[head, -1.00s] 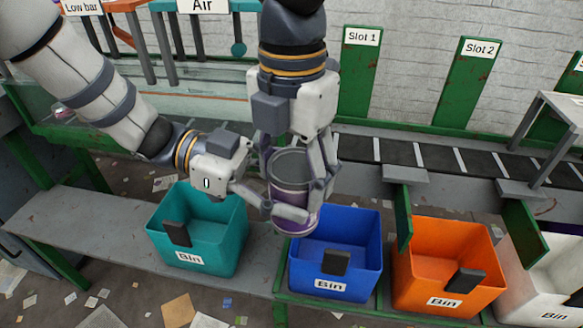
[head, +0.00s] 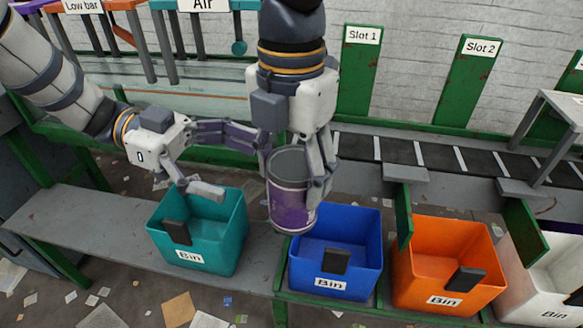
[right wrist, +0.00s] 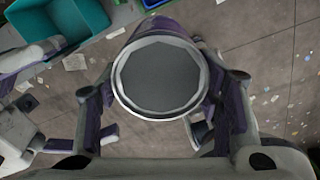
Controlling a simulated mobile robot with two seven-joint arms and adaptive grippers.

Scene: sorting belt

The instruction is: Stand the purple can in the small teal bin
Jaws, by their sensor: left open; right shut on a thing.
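The purple can (head: 288,200), with a grey top, is upright in the air between the teal bin and the blue bin. My right gripper (head: 300,175) comes down from above and is shut on it. In the right wrist view the can (right wrist: 160,78) sits between the fingers, its round grey top facing the camera. My left gripper (head: 232,162) is open and empty, to the left of the can and over the back of the teal bin. The small teal bin (head: 222,252) stands on a grey bench at the left; it looks empty.
A blue bin (head: 350,265), an orange bin (head: 440,275) and a white bin (head: 530,280) stand in a row to the right. A dark belt (head: 400,153) runs behind them. The grey bench (head: 90,232) is clear left of the teal bin.

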